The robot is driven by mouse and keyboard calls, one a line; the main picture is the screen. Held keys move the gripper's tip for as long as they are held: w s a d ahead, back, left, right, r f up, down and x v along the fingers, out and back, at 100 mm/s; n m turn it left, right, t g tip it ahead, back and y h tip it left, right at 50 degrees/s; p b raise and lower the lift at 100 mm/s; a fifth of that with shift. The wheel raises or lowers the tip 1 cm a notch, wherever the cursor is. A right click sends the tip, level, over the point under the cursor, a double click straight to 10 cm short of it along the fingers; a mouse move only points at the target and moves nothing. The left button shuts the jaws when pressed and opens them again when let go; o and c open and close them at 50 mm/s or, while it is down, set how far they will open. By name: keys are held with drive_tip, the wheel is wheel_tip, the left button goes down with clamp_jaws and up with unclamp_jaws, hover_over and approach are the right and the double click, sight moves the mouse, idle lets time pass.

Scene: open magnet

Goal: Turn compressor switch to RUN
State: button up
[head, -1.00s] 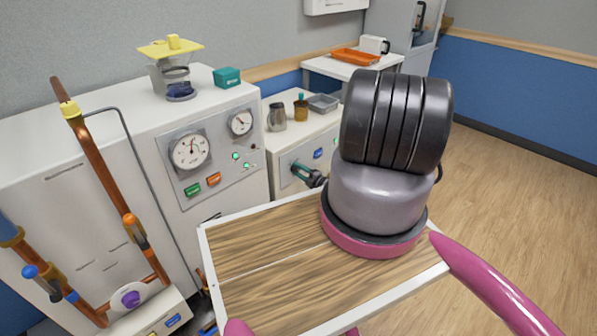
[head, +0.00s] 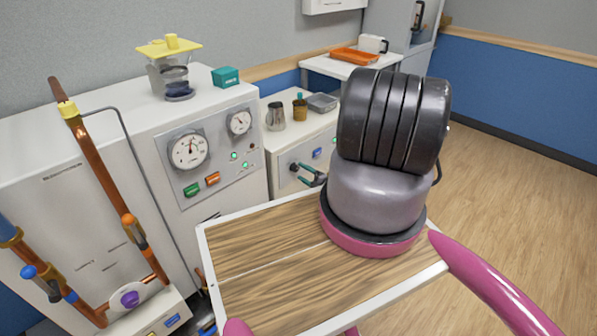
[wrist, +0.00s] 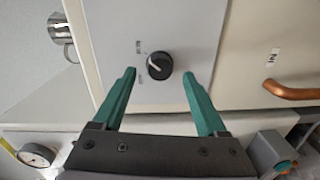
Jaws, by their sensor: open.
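The compressor switch is a round black knob (wrist: 158,66) on a light grey panel in the wrist view. A pale pointer mark shows on it, and small labels beside it are too small to read. In the head view the knob (head: 293,167) is on the front of the low white cabinet. My gripper (wrist: 159,73) has two teal fingers, open and empty. In the wrist view the knob appears between the fingertips, with a gap on each side. In the head view my gripper (head: 312,175) is just in front of the knob, apart from it.
A metal jug (head: 275,117) and an amber bottle (head: 300,108) stand on the low cabinet. A larger white cabinet with a gauge panel (head: 204,160) is to its left. In the wrist view a copper-coloured handle (wrist: 292,91) sticks out to the right of the panel.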

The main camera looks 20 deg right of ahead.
drive_tip(key=v, duration=0.7)
drive_tip(key=shift+s, duration=0.15)
